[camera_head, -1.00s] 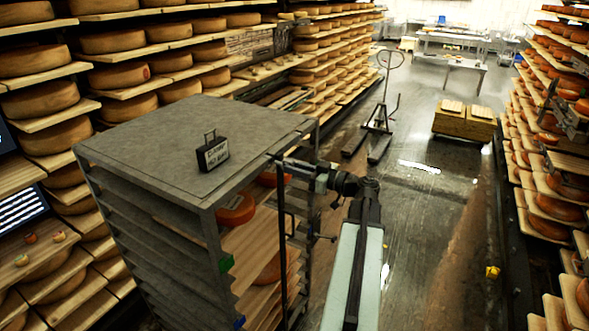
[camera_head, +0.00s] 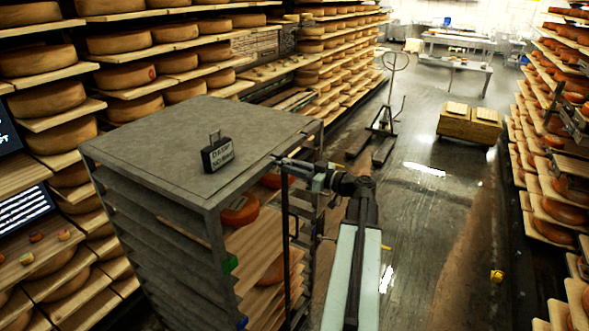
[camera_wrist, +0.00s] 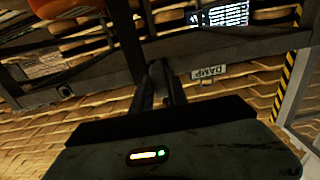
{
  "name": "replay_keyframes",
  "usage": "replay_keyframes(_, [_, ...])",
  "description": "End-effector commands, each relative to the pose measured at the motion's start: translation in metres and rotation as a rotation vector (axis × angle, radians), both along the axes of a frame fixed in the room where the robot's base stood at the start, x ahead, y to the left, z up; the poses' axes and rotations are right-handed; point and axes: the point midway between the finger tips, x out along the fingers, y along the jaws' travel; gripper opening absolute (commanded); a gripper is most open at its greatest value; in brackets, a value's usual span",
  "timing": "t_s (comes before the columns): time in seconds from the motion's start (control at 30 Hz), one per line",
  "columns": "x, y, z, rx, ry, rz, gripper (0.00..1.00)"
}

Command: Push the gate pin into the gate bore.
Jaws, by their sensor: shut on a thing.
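My gripper (camera_head: 281,161) is at the upper edge of the grey rack (camera_head: 165,170), by its right front side and close to the top of a dark upright gate bar (camera_head: 285,235). In the wrist view my gripper's two dark fingers (camera_wrist: 160,82) are close together and reach to a dark horizontal frame bar (camera_wrist: 225,82). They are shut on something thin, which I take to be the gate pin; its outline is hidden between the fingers. I cannot make out the gate bore or whether the pin touches it.
A black sign box (camera_head: 217,153) stands on the rack top. Orange cheese wheels (camera_head: 240,211) lie on shelves inside the rack. A pallet jack (camera_head: 385,125) and a wooden crate (camera_head: 469,124) stand behind on the floor. The aisle floor to the right is mostly clear.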

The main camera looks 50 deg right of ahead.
Motion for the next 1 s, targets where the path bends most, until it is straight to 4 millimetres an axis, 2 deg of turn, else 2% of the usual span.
replay_keyframes(0.67, [0.017,0.004,0.0,0.0,0.0,0.0,0.0])
replay_keyframes(0.7, [0.016,0.004,0.0,0.0,0.0,0.0,0.3])
replay_keyframes(0.77, [0.016,0.004,0.0,0.0,0.0,0.0,0.44])
replay_keyframes(1.0, [0.016,0.004,0.0,0.0,0.0,0.0,0.44])
